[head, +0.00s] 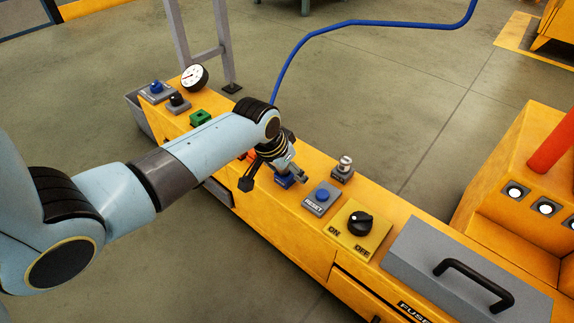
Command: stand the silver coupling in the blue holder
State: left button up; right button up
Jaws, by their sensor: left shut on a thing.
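My left gripper (283,160) reaches in from the left over the yellow console and is shut on a small silver piece, which looks like the silver coupling (294,171). The coupling is partly hidden by the fingers and looks tilted. The blue holder (284,181) is on the console top directly below the gripper, partly covered by it. I cannot tell whether the coupling touches the holder or is in it. My right gripper is not in view.
A grey holder with a silver cylinder (345,164) stands just right of the gripper. A RESET button plate (320,198), a black ON/OFF knob (360,222) and a grey fuse cover (440,262) follow toward the front. A green holder (200,118) and a gauge (194,77) are behind.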

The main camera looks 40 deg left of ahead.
pick_arm(q)
jog(key=o, duration=0.6)
jog(key=shift+s+f, duration=0.5)
jog(key=shift+s, duration=0.05)
jog(key=shift+w+a+r, duration=0.1)
jog(key=shift+r, duration=0.05)
jog(key=v, duration=1.2)
